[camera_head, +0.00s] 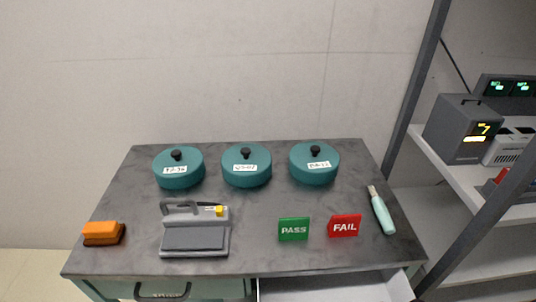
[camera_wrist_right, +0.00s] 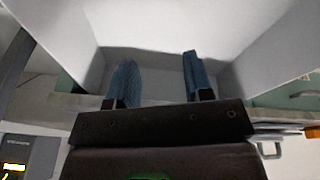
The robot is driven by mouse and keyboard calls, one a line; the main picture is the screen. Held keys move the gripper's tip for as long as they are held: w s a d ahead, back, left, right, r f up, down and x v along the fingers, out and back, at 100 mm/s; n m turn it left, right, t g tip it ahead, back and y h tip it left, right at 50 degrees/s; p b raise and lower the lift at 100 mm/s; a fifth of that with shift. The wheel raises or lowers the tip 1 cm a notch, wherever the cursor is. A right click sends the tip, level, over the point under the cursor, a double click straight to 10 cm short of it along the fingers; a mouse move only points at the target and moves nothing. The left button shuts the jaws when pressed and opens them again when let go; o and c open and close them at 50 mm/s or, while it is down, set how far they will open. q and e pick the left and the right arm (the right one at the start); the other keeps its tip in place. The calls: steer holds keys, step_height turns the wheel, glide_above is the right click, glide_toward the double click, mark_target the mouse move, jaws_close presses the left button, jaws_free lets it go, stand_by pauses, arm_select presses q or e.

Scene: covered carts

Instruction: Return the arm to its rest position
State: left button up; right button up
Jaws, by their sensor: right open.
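My right gripper (camera_wrist_right: 160,78) shows in the right wrist view with its two blue fingers apart and nothing between them. It points at the pale, box-like inside of an open drawer (camera_wrist_right: 205,25); I cannot tell how far the fingertips are from it. In the head view the open drawer (camera_head: 330,290) shows at the bottom edge, below the table front, and its visible part looks empty. Neither arm shows in the head view. My left gripper is in no view.
The grey tabletop (camera_head: 265,205) carries three teal lidded pots (camera_head: 246,168), a grey device (camera_head: 195,235), an orange block (camera_head: 103,233), green PASS (camera_head: 294,229) and red FAIL (camera_head: 344,226) signs, and a mint-handled tool (camera_head: 382,214). A shelf rack (camera_head: 462,180) with instruments stands right.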

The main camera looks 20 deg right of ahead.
steer(key=w+f+t, duration=0.6)
steer(key=w, duration=0.1)
steer(key=shift+w+a+f+n, duration=0.15)
steer(key=shift+w+f+n, duration=0.1)
steer(key=shift+f+n, duration=0.15)
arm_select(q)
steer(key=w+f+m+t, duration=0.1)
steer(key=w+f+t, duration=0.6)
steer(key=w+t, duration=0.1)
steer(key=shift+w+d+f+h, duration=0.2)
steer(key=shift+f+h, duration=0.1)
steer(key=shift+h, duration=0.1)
arm_select(e)
steer(key=shift+w+a+f+t+y, duration=0.1)
steer(key=shift+w+f+t+y, duration=0.15)
steer(key=shift+t, duration=0.35)
steer(key=shift+w+f+t+y, duration=0.15)
steer(key=shift+w+t, duration=0.1)
steer(key=shift+t, duration=0.35)
